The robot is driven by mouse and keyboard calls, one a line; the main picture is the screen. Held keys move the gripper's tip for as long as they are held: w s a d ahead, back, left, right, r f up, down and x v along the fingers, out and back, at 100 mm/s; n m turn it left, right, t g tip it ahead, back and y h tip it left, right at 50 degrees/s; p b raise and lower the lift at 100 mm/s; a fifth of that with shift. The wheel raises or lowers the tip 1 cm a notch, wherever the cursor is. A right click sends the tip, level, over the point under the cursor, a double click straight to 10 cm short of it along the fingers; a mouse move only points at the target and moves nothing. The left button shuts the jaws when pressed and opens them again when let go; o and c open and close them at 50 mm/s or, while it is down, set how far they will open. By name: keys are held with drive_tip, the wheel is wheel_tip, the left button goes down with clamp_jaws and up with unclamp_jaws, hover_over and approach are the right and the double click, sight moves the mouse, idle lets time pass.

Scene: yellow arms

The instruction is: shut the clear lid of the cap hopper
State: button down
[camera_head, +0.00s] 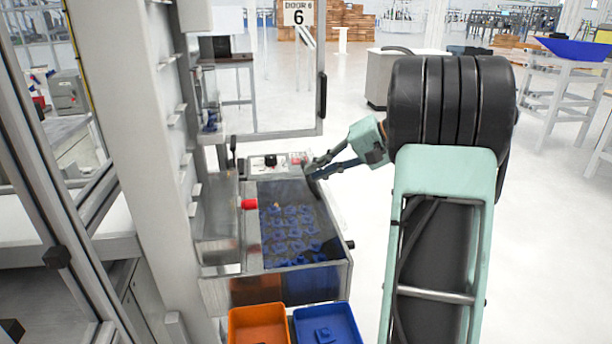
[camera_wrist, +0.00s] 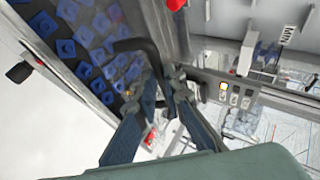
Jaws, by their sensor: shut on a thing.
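The cap hopper (camera_head: 342,272) is an open-topped grey metal bin with several blue caps (camera_head: 288,232) in it. The caps also show at upper left in the wrist view (camera_wrist: 88,38). My gripper (camera_head: 312,170) reaches in from the right to the hopper's back right corner. In the wrist view its fingers (camera_wrist: 163,78) are closed at a black curved handle (camera_wrist: 138,45) beside the caps. The handle is partly hidden by the fingers. The clear lid's panel is hard to make out against the caps, so I cannot tell its angle.
A red knob (camera_head: 250,204) is on the hopper's left side. A button panel (camera_wrist: 235,92) lies behind the hopper. An orange bin (camera_head: 258,312) and a blue bin (camera_head: 345,310) stand in front. A framed clear panel (camera_head: 321,60) rises behind. The floor at right is open.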

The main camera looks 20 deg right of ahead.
drive_tip(key=d+f+y+b, duration=0.1)
drive_tip(key=f, duration=0.1)
drive_tip(key=d+f+t+y+b, duration=0.1)
drive_tip(key=f, duration=0.1)
drive_tip(key=d+f+m+y+b, duration=0.1)
drive_tip(key=f+y+b, duration=0.1)
drive_tip(key=shift+s+d+f, duration=0.25)
drive_tip(key=shift+s+d, duration=0.05)
drive_tip(key=shift+s, duration=0.05)
drive_tip(key=shift+s+d+f+b, duration=0.15)
drive_tip(key=shift+d+f+b, duration=0.1)
drive_tip(key=shift+f+b, duration=0.45)
drive_tip(key=shift+f, duration=0.4)
drive_tip(key=c, duration=2.2)
unclamp_jaws()
drive_tip(key=shift+o, duration=0.9)
drive_tip(key=shift+r, duration=0.1)
drive_tip(key=v, duration=1.2)
drive_tip(key=shift+s+a, duration=0.1)
drive_tip(key=shift+a, duration=0.05)
